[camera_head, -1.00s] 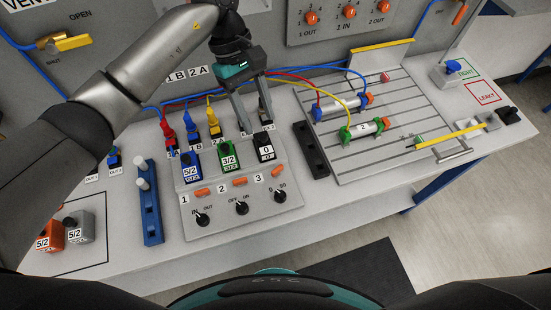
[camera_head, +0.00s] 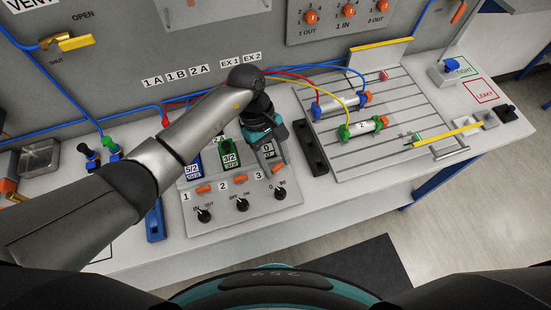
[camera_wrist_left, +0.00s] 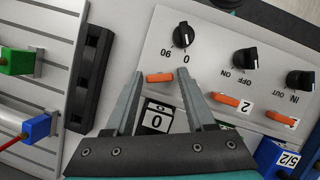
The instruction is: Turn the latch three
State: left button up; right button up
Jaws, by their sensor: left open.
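Latch three is a small orange bar (camera_head: 278,168) beside the label 3 on the grey sloped panel (camera_head: 235,218). It also shows in the left wrist view (camera_wrist_left: 160,77), lying crosswise between the fingertips. My left gripper (camera_wrist_left: 159,75) is open, with one finger on each side of the latch; contact cannot be told. In the head view the left gripper (camera_head: 272,162) points down at the panel and partly hides the black block labelled 0 (camera_wrist_left: 157,118). My right gripper is not in view.
Two more orange latches, two (camera_head: 240,180) and one (camera_head: 204,189), are on the same panel. Black knobs, including the 0–90 knob (camera_wrist_left: 181,31), sit in front. A black slotted bar (camera_head: 311,148) and a grooved plate with cylinders (camera_head: 400,110) are to the right.

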pick_arm(q)
jog(key=shift+c, duration=0.2)
grip_shut()
jog(key=shift+w+b, duration=0.25)
jog(key=shift+b, duration=0.4)
jog(key=shift+n+t+h+b, duration=0.3)
jog(key=shift+n+b, duration=0.2)
jog(key=shift+s, duration=0.15)
jog(key=shift+r+n, duration=0.1)
jog(key=shift+n, duration=0.2)
jog(key=shift+o, duration=0.2)
grip_release()
jog(key=shift+s, duration=0.1)
